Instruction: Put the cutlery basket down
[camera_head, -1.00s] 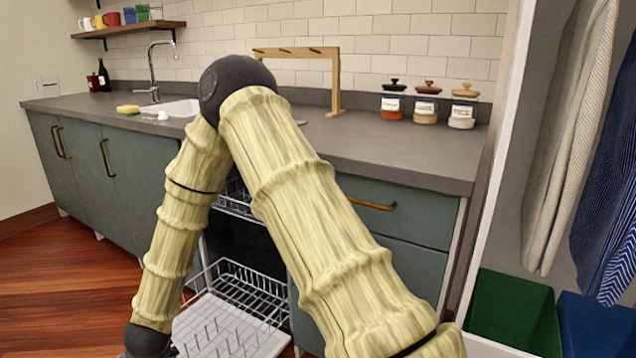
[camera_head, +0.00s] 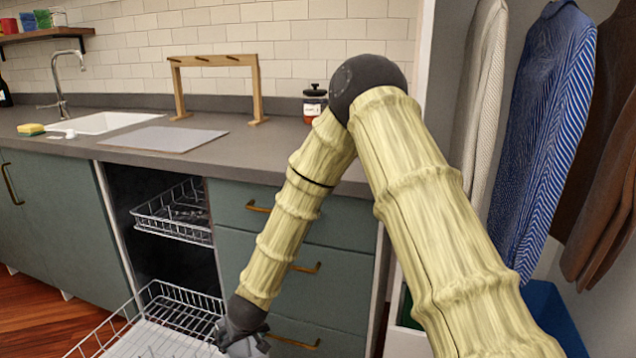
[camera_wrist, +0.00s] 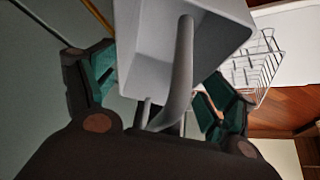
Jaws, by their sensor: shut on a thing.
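The cutlery basket (camera_wrist: 150,50) is a light grey open box with a curved handle (camera_wrist: 184,75); it fills the upper middle of the wrist view. My gripper (camera_wrist: 160,98) is shut on the basket, its green-padded fingers on either side near the handle. The exact contact is partly hidden by the handle and the gripper body. In the head view my gripper (camera_head: 245,345) is low at the bottom edge, just right of the pulled-out lower dishwasher rack and in front of the drawers. I cannot make out the basket clearly there.
The lower dishwasher rack (camera_head: 180,301) is pulled out at the bottom left; the upper rack (camera_head: 172,228) is inside. The counter (camera_head: 240,150) holds a grey board (camera_head: 165,139), a wooden stand (camera_head: 258,92) and a jar (camera_head: 315,102). Clothes (camera_head: 545,120) hang at right.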

